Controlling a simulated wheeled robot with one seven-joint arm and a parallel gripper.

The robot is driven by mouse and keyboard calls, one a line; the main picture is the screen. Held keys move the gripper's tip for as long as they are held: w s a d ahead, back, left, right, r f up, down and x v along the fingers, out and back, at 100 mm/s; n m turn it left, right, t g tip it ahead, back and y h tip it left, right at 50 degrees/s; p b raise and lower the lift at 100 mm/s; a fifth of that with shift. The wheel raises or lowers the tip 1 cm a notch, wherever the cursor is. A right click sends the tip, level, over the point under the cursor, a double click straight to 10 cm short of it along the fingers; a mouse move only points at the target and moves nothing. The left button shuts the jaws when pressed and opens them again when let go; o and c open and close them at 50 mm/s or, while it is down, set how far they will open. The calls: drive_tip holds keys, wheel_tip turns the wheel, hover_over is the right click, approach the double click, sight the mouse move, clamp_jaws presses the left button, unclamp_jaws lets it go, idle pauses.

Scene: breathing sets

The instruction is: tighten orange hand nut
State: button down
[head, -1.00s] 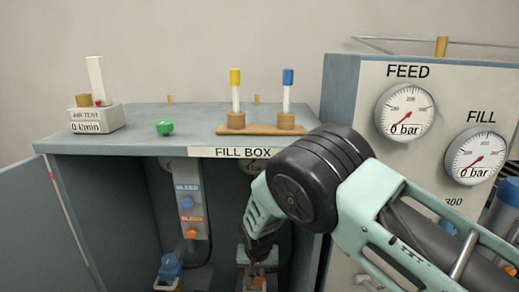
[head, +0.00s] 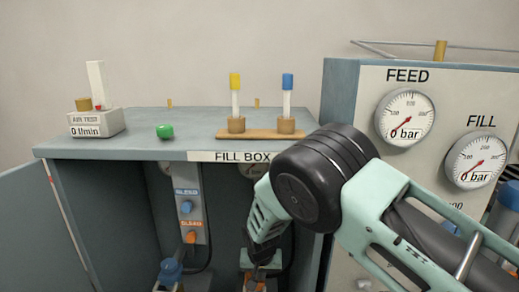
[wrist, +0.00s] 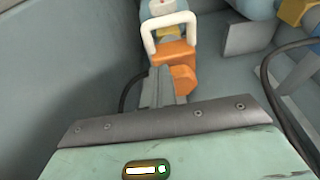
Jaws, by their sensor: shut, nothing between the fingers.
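An orange nut-like part (wrist: 185,78) shows in the wrist view, beside and partly behind my fingers. It sits just below an orange block (wrist: 176,54) with a white U-shaped handle (wrist: 170,22). My gripper (wrist: 162,78) is shut and empty, with its fingertips close to the left side of the orange part; I cannot tell whether they touch it. In the head view my gripper (head: 262,256) reaches down inside the fill box (head: 110,147), at its right side. The orange part is mostly hidden there by my gripper.
A panel with a blue knob (head: 186,207) and an orange knob (head: 190,237) hangs inside the box. A blue-topped fitting (head: 170,270) stands to the left. Dark hoses (wrist: 275,95) run at the right in the wrist view. The gauge cabinet (head: 345,85) stands close on the right.

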sight(248, 274)
wheel_tip(248, 274, up, 6)
drive_tip(key=p, duration=0.3)
drive_tip(key=shift+s, duration=0.15)
drive_tip(key=shift+a+r, duration=0.1)
drive_tip(key=a+f, duration=0.1)
drive_tip(key=f, duration=0.1)
drive_tip(key=a+f, duration=0.1)
drive_tip(key=f, duration=0.1)
drive_tip(key=a+f, duration=0.1)
drive_tip(key=f, duration=0.1)
drive_tip(key=shift+a+f, duration=0.25)
drive_tip(key=shift+a, duration=0.1)
idle(1.3)
drive_tip(key=shift+w+d+r+b, duration=0.1)
drive_tip(key=shift+w+d+b, duration=0.2)
drive_tip(key=shift+w, duration=0.1)
idle(0.7)
